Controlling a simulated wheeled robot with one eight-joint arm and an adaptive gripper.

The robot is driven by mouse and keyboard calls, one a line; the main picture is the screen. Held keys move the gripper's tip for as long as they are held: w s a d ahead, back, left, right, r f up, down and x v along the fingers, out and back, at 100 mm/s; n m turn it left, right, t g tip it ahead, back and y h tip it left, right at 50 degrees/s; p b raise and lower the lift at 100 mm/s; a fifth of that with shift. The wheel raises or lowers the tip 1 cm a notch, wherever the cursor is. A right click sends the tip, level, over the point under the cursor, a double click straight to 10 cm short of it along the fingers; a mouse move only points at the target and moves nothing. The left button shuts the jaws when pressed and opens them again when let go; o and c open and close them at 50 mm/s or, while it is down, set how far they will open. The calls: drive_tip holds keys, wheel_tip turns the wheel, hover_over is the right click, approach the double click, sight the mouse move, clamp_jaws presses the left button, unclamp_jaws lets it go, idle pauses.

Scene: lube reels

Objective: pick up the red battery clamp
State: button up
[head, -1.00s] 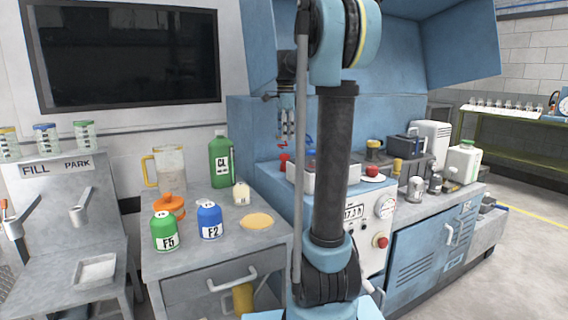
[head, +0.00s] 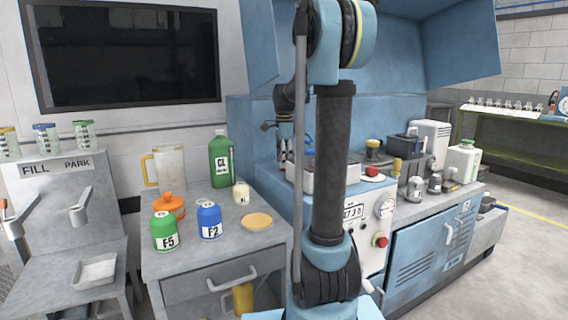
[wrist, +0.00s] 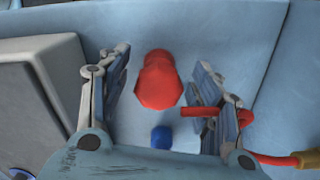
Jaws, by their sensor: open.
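My gripper (wrist: 161,62) is open in the wrist view, with one finger on each side of a red faceted piece (wrist: 158,80). This piece is wide at one end and narrower at the other; I cannot tell for certain that it is the battery clamp. A thin red bar (wrist: 199,112) shows at the right finger, partly hidden by it, and a red cable (wrist: 272,159) runs off to the right. In the head view my gripper (head: 284,152) is small beside the blue cabinet, and no red piece is visible at it.
A small blue round thing (wrist: 161,137) lies near the gripper's base. A grey box (wrist: 38,95) stands close at left. Blue panels surround the spot.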

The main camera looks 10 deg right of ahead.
drive_tip(key=shift+f, duration=0.1)
drive_tip(key=c, duration=1.2)
